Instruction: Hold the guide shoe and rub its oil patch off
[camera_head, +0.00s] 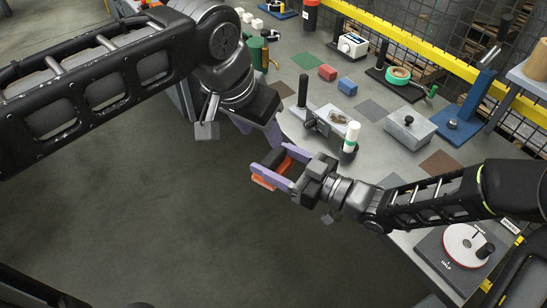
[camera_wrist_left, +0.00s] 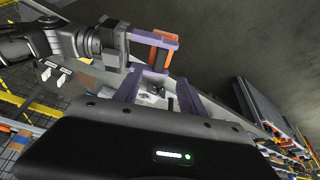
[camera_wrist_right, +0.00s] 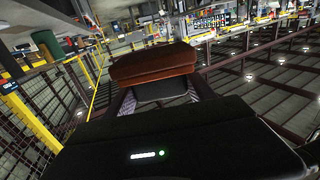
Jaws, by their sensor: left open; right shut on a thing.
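The guide shoe is an orange-brown block (camera_head: 263,183) held at the fingertips of my right gripper (camera_head: 271,167), in the air in front of the bench. It fills the space beyond the fingers in the right wrist view (camera_wrist_right: 153,64) and shows orange with a dark middle in the left wrist view (camera_wrist_left: 158,53). I cannot make out an oil patch on it. My left gripper (camera_head: 262,129) is open and empty, just above and left of the shoe in the head view. Its purple fingers (camera_wrist_left: 158,92) are spread apart in the left wrist view.
A white-and-red dial (camera_head: 466,246) sits at lower right. Open floor lies left.

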